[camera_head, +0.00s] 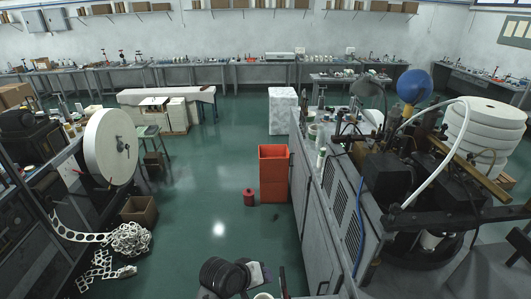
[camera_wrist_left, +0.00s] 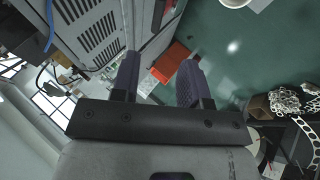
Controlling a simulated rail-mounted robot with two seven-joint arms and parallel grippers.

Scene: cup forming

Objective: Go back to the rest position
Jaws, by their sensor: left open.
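My left gripper (camera_wrist_left: 160,60) is open in the left wrist view, with its two dark fingers apart and nothing held between them. Orange bins (camera_wrist_left: 170,62) show behind the gap, some way off. In the head view a dark arm of mine stands at the bottom edge, and I cannot make out its fingers clearly. A white, round, cup-like thing (camera_head: 263,296) is cut off by the bottom edge close by. A similar white round thing (camera_wrist_left: 235,3) is cut off at the top of the left wrist view, apart from the fingers. My right gripper is not in view.
A grey machine cabinet (camera_head: 315,195) stands to the right, with the forming machine on it. Orange-red bins (camera_head: 273,174) and a red can (camera_head: 249,197) stand on the green floor. Punched white strips (camera_head: 130,238) and a cardboard box (camera_head: 139,211) lie at left. The middle floor is clear.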

